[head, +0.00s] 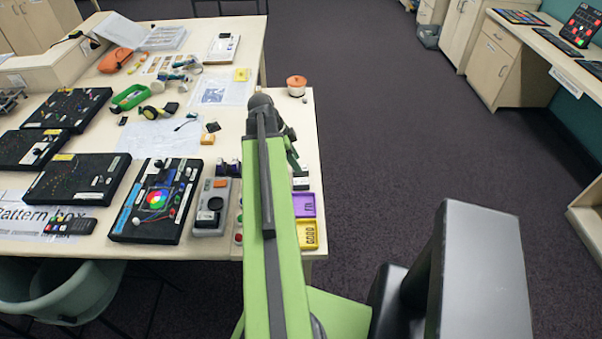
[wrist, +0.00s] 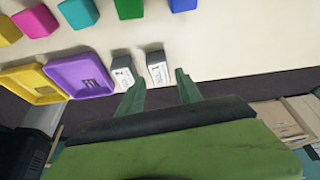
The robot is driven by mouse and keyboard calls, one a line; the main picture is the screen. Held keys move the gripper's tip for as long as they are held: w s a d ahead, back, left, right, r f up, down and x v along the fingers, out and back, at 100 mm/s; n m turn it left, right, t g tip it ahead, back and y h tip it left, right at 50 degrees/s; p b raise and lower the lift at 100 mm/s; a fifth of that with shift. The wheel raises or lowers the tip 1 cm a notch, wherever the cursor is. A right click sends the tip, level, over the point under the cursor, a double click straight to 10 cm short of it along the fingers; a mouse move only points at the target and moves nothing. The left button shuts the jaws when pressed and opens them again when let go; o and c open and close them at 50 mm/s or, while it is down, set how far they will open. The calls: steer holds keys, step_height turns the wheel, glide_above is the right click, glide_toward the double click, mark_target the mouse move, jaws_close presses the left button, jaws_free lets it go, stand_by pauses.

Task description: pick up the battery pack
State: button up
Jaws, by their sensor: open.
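Two small dark blocks with white labelled faces stand side by side on the pale table; either could be the battery pack, and the labels are too small to read. In the wrist view they are the left block (wrist: 122,72) and the right block (wrist: 158,69). My gripper (wrist: 160,79) is open and empty. Its green fingertips lie either side of the right block in the picture; I cannot tell the gap in depth. The left block is just outside the left finger. In the head view, my arm hides most of the gripper, and a labelled block (head: 301,184) shows beside it.
A purple tray (wrist: 80,76) and a yellow tray (wrist: 34,83) lie left of the blocks. Coloured blocks, including a teal one (wrist: 78,12), sit beyond. An orange-lidded pot (head: 297,86) is at the table corner. Black boards crowd the left; open floor lies right.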

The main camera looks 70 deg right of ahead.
steer(key=b+x, duration=0.2)
steer(key=x, duration=0.1)
steer(key=shift+f, duration=0.25)
steer(key=shift+r, duration=0.2)
steer(key=shift+c, duration=0.4)
jaws_close()
steer(key=shift+r+p, duration=0.1)
steer(key=shift+p, duration=0.2)
